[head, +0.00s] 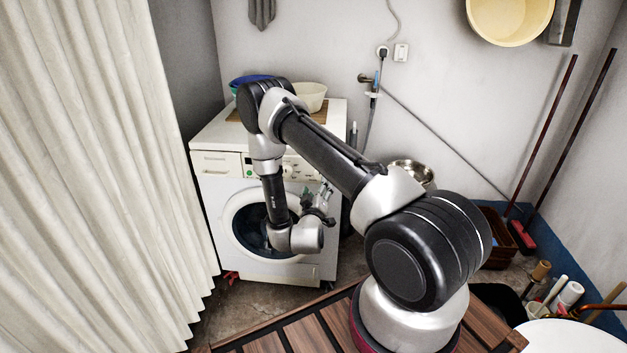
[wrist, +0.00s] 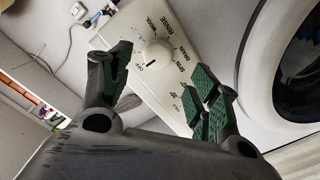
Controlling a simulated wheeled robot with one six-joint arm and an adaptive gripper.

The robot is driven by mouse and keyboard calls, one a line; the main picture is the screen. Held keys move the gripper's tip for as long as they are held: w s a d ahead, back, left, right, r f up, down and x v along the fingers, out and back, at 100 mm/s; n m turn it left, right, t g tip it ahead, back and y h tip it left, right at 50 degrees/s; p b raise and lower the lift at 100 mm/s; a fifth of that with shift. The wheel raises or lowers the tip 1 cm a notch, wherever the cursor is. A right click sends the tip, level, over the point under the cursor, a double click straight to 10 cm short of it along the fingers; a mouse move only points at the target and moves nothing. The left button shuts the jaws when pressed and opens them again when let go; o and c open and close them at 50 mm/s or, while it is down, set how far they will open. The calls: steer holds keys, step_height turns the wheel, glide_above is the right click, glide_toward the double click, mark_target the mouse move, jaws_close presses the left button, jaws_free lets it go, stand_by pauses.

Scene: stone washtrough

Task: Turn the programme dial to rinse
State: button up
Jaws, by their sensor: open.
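The programme dial (wrist: 157,52) is a round cream knob on the washing machine's panel (wrist: 180,22). Printed words ring it, among them OFF, WOOL, RINSE, DRAIN and SPIN. In the head view my gripper (head: 322,200) is in front of the white washing machine (head: 212,190), and my arm covers part of the panel.
A wooden board (head: 318,118) with a cream bowl (head: 309,95) and a blue basin (head: 247,79) is on the machine's top. A pale curtain (head: 95,170) hangs at left. A metal bowl (head: 412,172) stands at right. The round door (wrist: 285,60) is beside the panel.

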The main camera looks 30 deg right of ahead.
steer(key=x, duration=0.7)
steer(key=shift+w+d+r, duration=0.2)
steer(key=shift+w+r, duration=0.05)
steer(key=shift+w, duration=0.1)
steer(key=c, duration=1)
